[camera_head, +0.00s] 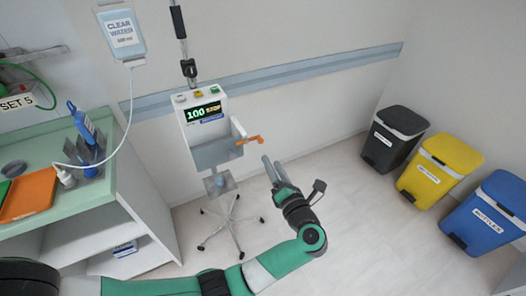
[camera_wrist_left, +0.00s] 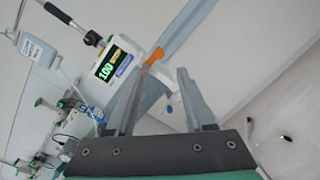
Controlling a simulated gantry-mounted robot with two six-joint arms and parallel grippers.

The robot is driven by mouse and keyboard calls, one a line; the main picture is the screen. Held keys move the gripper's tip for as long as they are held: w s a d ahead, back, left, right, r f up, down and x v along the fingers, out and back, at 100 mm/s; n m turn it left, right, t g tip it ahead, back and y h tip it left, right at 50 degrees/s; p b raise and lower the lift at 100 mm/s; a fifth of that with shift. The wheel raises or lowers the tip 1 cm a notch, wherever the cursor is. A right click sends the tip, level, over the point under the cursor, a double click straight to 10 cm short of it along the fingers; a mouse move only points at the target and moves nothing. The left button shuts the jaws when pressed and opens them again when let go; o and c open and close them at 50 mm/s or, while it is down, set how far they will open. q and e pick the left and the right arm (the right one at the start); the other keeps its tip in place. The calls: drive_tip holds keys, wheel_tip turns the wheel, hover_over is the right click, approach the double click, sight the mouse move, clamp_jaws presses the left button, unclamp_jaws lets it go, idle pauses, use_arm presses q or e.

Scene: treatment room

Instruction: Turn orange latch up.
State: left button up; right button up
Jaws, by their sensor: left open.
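The orange latch (camera_head: 249,141) sticks out to the right from the side of a white pump unit (camera_head: 186,129) on a wheeled stand. It lies about level, with its outer end tilted slightly up, in the head view. The pump's display reads "100 STOP". In the left wrist view the orange latch (camera_wrist_left: 153,58) shows beyond the fingers, on the pump unit (camera_wrist_left: 129,48). My left gripper (camera_head: 271,165) is open and empty, a little below and right of the latch, apart from it. It also shows in the left wrist view (camera_wrist_left: 158,88). My right gripper is not in view.
A green-topped cabinet (camera_head: 130,121) with an orange tray (camera_head: 28,194) and blue bottles stands at the left. A clear water bag (camera_head: 122,32) hangs above, its tube running down to the cabinet. Black, yellow and blue bins (camera_head: 447,168) stand at the right. The floor between is clear.

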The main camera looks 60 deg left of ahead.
sight(261, 142)
use_arm(q)
drive_tip(key=a, duration=0.3)
drive_tip(key=w+a+b, duration=0.1)
drive_tip(key=a, duration=0.3)
drive_tip(key=a+b, duration=0.1)
drive_tip(key=a, duration=0.3)
drive_tip(key=shift+w+a+r, duration=0.15)
drive_tip(key=shift+w, duration=0.2)
clamp_jaws()
